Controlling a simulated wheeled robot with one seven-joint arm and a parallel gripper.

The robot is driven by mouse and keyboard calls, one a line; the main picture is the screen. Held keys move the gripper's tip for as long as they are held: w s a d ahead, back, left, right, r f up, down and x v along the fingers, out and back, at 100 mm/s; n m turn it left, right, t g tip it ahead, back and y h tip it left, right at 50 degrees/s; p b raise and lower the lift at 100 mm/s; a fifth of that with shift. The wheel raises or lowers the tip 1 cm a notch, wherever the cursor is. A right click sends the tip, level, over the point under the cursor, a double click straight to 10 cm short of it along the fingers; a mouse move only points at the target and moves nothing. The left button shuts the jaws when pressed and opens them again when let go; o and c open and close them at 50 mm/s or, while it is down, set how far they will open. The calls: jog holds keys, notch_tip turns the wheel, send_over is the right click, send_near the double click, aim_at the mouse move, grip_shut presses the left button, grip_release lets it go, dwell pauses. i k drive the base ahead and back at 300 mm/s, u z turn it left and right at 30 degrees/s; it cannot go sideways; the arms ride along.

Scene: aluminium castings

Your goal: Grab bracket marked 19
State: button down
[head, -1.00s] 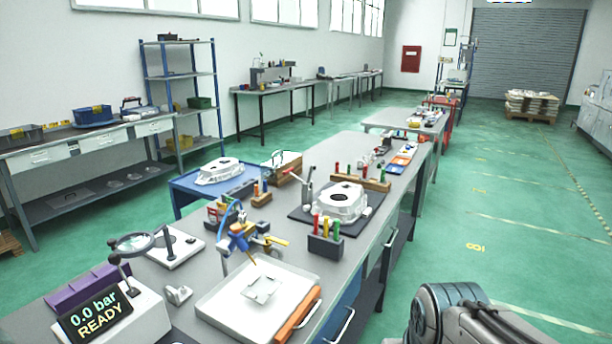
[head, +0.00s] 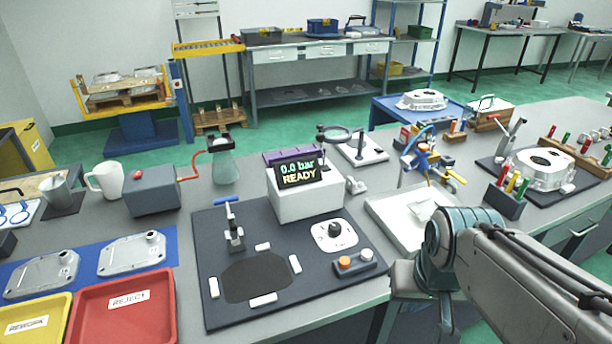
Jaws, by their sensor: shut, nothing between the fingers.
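No number 19 can be read on any part. Two flat grey aluminium castings lie on the blue mat at the left of the bench in the head view, a left one (head: 42,274) and a right one (head: 131,253). Any marks on them are too small to read. A small light metal part (head: 356,186) lies just right of the display box. My arm reaches in from the lower right, over the front edge of the bench. My gripper itself does not show.
A red REJECT tray (head: 122,312) and a yellow REWORK tray (head: 30,322) stand at the front left. A dark test mat (head: 225,300) with a display box (head: 305,197) fills the middle. A white tray (head: 390,212) lies behind my arm.

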aim_at(353, 189)
jog(key=u, duration=0.15)
jog(key=k, duration=1.2)
jog(key=z, duration=0.95)
jog(key=i, duration=1.55)
jog(key=u, duration=1.05)
jog(key=i, duration=0.55)
jog(key=u, duration=0.6)
